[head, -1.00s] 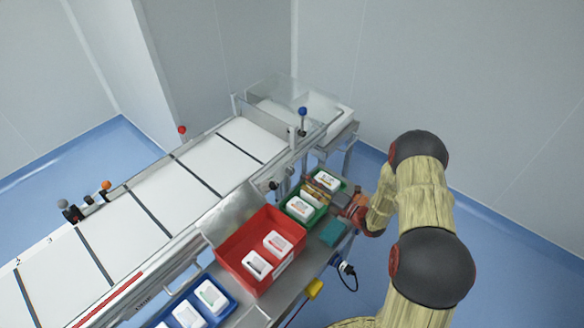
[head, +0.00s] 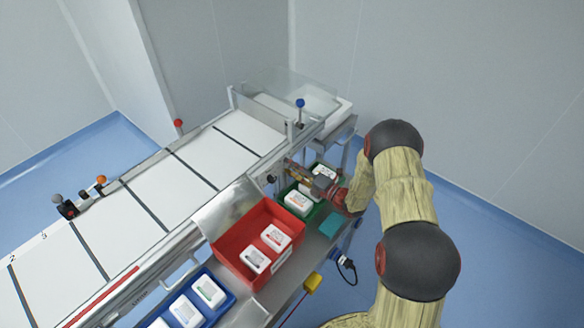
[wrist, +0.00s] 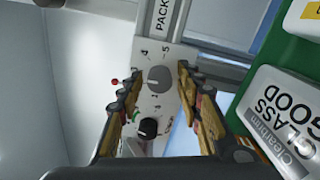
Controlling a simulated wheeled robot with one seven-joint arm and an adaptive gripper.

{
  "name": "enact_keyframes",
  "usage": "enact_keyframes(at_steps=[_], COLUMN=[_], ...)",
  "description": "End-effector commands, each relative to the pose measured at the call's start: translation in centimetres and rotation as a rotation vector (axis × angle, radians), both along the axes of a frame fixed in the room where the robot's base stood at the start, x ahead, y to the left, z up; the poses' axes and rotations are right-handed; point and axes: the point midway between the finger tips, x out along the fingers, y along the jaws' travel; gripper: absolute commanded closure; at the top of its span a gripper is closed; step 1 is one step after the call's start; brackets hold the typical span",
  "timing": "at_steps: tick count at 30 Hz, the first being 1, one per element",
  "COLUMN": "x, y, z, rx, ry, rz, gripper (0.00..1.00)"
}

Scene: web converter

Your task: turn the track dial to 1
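In the wrist view, a pale panel carries a grey round dial (wrist: 159,80) with numbers around it; a 4 and a 5 read at its top edge. I cannot make out clearly which number its pointer is at. Below it is a black knob (wrist: 148,127) with green and red marks beside it. My gripper (wrist: 154,84) is open, with one finger on each side of the grey dial in the picture; contact cannot be told. In the head view, my gripper (head: 289,166) is at the conveyor's near side, by the panel, which is mostly hidden.
A green tray (head: 312,217) with white packs lies under my gripper. A red bin (head: 225,258) and a blue tray (head: 228,300) stand to the left. A white conveyor (head: 185,170) runs behind, with a blue-knobbed lever (head: 300,103) at its far end.

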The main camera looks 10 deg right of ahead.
Motion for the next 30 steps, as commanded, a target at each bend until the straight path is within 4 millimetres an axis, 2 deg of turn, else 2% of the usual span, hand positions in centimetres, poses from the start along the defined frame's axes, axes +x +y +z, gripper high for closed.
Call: enact_keyframes(at_steps=[17,30], x=[-0.03,-0.05], y=[0.01,0.0], z=[-0.04,-0.07], rx=[-0.001,-0.059], ry=[0.001,-0.042], rz=[0.0,0.0], gripper=[0.99,1.0])
